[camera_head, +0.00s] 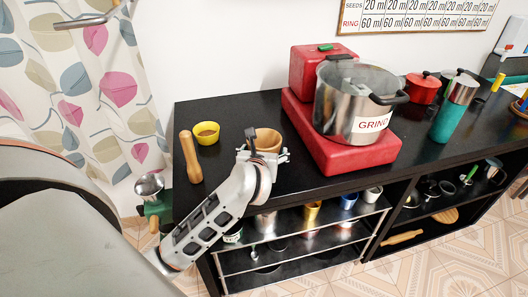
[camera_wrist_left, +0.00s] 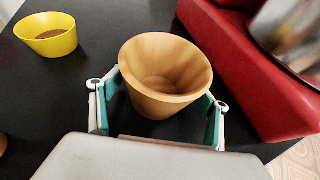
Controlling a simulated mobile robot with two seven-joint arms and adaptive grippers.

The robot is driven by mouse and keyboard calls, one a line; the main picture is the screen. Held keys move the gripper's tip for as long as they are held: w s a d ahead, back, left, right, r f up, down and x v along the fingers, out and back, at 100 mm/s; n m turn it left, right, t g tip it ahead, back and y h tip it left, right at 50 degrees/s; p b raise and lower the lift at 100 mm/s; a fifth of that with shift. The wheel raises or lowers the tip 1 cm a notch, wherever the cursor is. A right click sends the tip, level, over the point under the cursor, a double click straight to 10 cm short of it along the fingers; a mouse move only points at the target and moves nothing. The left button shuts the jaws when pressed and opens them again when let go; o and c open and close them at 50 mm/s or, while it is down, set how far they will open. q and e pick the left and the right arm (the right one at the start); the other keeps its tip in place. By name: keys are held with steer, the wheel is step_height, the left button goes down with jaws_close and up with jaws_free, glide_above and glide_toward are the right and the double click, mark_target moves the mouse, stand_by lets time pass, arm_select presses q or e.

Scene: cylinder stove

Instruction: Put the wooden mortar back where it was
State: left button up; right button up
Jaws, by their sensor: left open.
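The wooden mortar (camera_head: 268,138) stands upright on the black counter, just left of the red grinder base. In the left wrist view the mortar (camera_wrist_left: 165,75) looks empty, a tapered cup with a wide rim. My left gripper (camera_head: 264,153) is at the mortar's near side. In the left wrist view the gripper (camera_wrist_left: 157,100) is open, with one finger on each side of the mortar's lower part. I cannot tell whether the fingers touch it. My right gripper is not in view.
A yellow bowl (camera_head: 207,133) with brown contents stands between pestle and mortar. The red grinder (camera_head: 341,155) carries a steel pot (camera_head: 345,105) marked GRIND. A teal flask (camera_head: 448,123) and red pot (camera_head: 422,88) stand further right. Open shelves (camera_head: 300,240) lie below the counter.

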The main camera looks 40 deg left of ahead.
arm_select(q)
steer(key=p+v, duration=0.1)
steer(key=v, duration=0.9)
steer(key=shift+s+d+r, duration=0.15)
steer(key=shift+s, duration=0.15)
steer(key=shift+s+d+r+p, duration=0.1)
steer(key=shift+s+r+p, duration=0.2)
steer(key=shift+s, duration=0.15)
step_height(320, 180, up, 8)
steer(key=s+a+m+t+y, duration=0.25)
steer(key=m+t+y, duration=0.3)
steer(key=m, duration=0.45)
steer(key=d+f+m+t+h, duration=0.55)
steer(key=d+m+h, duration=0.55)
steer(key=m, duration=0.8)
steer(key=s+d+f+m+g+h, duration=0.2)
steer(key=d+f+m+g, duration=0.1)
steer(key=f+m, duration=0.25)
steer(key=s+d+f+m+g+h, duration=0.1)
steer(key=d+f+m+g+h, duration=0.2)
steer(key=f, duration=0.4)
steer(key=s+a+f+m+g+y, duration=0.1)
steer(key=s+f+m, duration=0.3)
steer(key=f, duration=0.5)
steer(key=s+a+f+m+g+y, duration=0.1)
steer(key=s+f+m+g, duration=0.3)
steer(key=f, duration=0.5)
steer(key=shift+s+a+f+g, duration=0.25)
steer(key=shift+s+a+g, duration=0.05)
steer(key=shift+s, duration=0.75)
